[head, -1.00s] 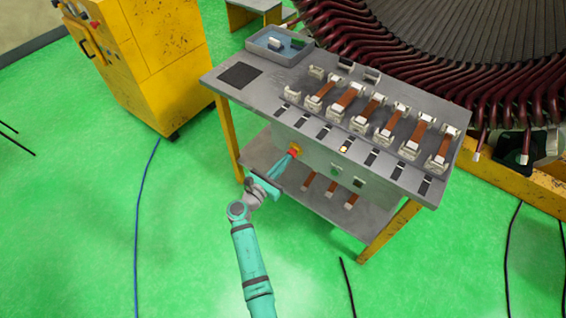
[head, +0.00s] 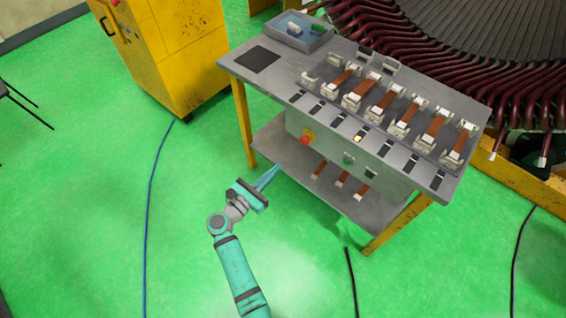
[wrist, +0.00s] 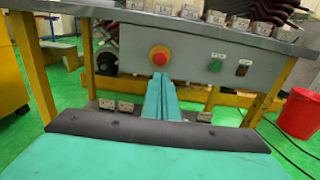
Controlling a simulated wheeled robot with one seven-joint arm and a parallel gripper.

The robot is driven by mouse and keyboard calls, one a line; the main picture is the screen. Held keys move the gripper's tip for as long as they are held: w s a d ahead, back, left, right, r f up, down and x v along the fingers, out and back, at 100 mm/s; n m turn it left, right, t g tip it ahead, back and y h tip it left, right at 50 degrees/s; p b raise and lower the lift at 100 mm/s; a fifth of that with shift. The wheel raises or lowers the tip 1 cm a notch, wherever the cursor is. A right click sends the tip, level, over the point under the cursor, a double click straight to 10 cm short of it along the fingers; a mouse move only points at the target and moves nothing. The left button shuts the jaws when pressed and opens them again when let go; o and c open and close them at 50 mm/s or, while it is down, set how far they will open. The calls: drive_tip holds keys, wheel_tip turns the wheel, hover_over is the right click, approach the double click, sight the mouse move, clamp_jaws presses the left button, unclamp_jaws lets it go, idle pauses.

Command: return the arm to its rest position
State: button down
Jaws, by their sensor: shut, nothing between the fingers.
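My teal gripper (head: 270,177) is shut and empty. In the head view it hangs over the green floor in front of the workbench (head: 258,82), apart from it. Its closed fingers also show in the wrist view (wrist: 161,98), pointing toward the bench's grey control box (wrist: 195,66). The red emergency button (wrist: 158,57) sits on that box just above the fingertips in the wrist view. Beside it are a green button (wrist: 215,66) and a dark button (wrist: 241,70). In the head view the red button (head: 306,140) is right of and above the fingers.
More bars lie on the lower shelf (head: 290,165). A yellow cabinet (head: 180,45) stands left. A red bucket (wrist: 299,113) shows right. Open floor lies left.

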drive_tip(key=shift+s+a, duration=0.35)
drive_tip(key=shift+s, duration=0.05)
idle(0.4)
drive_tip(key=s+d+f+m+g+y, duration=0.2)
drive_tip(key=s+f+m+y, duration=0.4)
drive_tip(key=s, duration=0.5)
drive_tip(key=s+d+f+m+g+y, duration=0.1)
drive_tip(key=s+d+f+m+y, duration=0.3)
drive_tip(key=s+f, duration=0.55)
drive_tip(key=s+d+r+m+t, duration=0.1)
drive_tip(key=s+r+m+t, duration=0.1)
drive_tip(key=s+r+m, duration=0.7)
drive_tip(key=s+r+m+t, duration=0.1)
drive_tip(key=s+r+m, duration=0.7)
drive_tip(key=r, duration=0.8)
drive_tip(key=shift+s+d+m+t+y, duration=0.3)
drive_tip(key=shift+s+d+m+t, duration=0.1)
drive_tip(key=shift+m, duration=0.6)
